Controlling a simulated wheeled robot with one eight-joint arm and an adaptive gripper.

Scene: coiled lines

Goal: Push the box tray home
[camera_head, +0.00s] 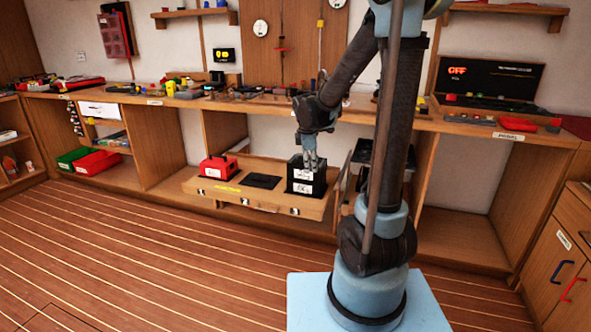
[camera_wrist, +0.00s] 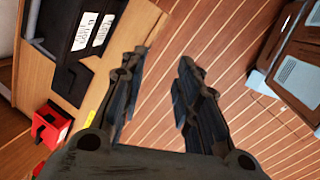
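The box tray (camera_head: 263,199) is a pale wooden tray sticking out from under the workbench, with a yellow label and small latches on its front. It carries a red box (camera_head: 218,167), a flat black piece (camera_head: 261,181) and a tall black box (camera_head: 300,186) with white labels. My gripper (camera_head: 311,166) points down and overlaps the black box in the head view. In the wrist view my gripper (camera_wrist: 157,72) has its fingers apart with only floor between them. The tray (camera_wrist: 128,38) lies to their left there; contact with its front cannot be told.
The workbench top (camera_head: 350,110) above is crowded with tools. Green (camera_head: 73,157) and red (camera_head: 98,162) bins stand in the left bay. A cabinet (camera_head: 555,245) stands at the right. The striped floor (camera_head: 150,260) before the tray is clear.

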